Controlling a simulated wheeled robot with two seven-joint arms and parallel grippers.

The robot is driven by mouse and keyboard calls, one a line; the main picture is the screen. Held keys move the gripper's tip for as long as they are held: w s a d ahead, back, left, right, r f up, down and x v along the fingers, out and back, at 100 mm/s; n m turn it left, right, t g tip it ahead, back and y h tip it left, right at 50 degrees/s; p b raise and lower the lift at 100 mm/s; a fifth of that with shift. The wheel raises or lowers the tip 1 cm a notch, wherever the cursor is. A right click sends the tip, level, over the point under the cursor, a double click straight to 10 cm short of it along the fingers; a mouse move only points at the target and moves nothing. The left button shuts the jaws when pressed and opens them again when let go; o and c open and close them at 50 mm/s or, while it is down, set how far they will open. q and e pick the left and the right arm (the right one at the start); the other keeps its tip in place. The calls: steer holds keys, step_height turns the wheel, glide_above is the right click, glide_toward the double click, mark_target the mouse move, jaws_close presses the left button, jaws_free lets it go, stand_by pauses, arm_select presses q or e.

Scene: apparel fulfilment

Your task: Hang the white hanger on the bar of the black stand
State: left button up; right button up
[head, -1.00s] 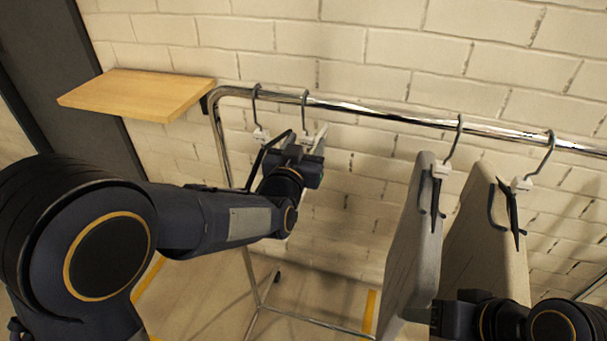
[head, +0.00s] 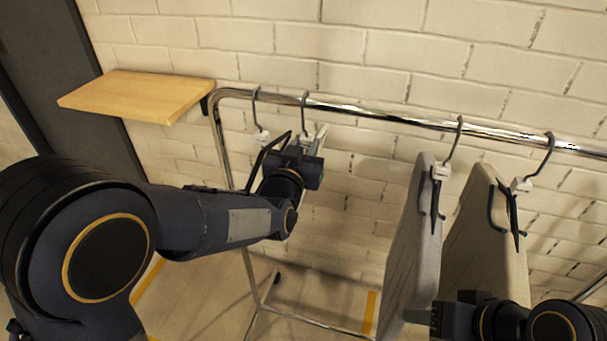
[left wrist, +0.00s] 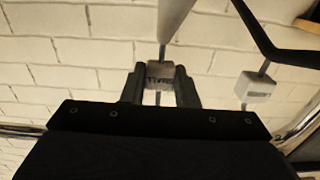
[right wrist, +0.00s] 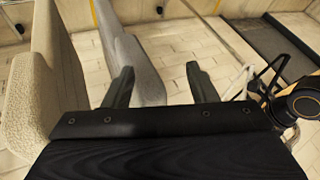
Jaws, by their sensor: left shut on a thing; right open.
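My left gripper (head: 306,150) is just below the rack's bar. In the left wrist view, its fingers (left wrist: 160,88) are shut on the white block (left wrist: 160,72) of a hanger, with a grey hook stem rising from it. In the head view this hanger's hook (head: 305,100) reaches the bar (head: 385,114); I cannot tell whether it rests on it. The bar is shiny chrome, not black. The gripper hides the hanger's lower part. My right gripper (head: 420,316) is open and empty, low by the grey hanging piece; it also shows in the right wrist view (right wrist: 160,88).
Another hook (head: 256,95) with a white block hangs on the bar to the left. To the right hang a grey piece (head: 412,225) and a beige piece (head: 485,235). A wooden shelf (head: 138,94) is at the left. The bar's middle stretch is clear.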

arm_select(q)
steer(key=shift+r+p, duration=1)
steer(key=shift+r, duration=0.75)
steer(key=v, duration=0.6)
steer(key=b+v, duration=0.3)
steer(key=v, duration=2.5)
steer(key=shift+b, duration=0.35)
steer(key=shift+a+f, duration=0.1)
steer(key=shift+a, duration=0.05)
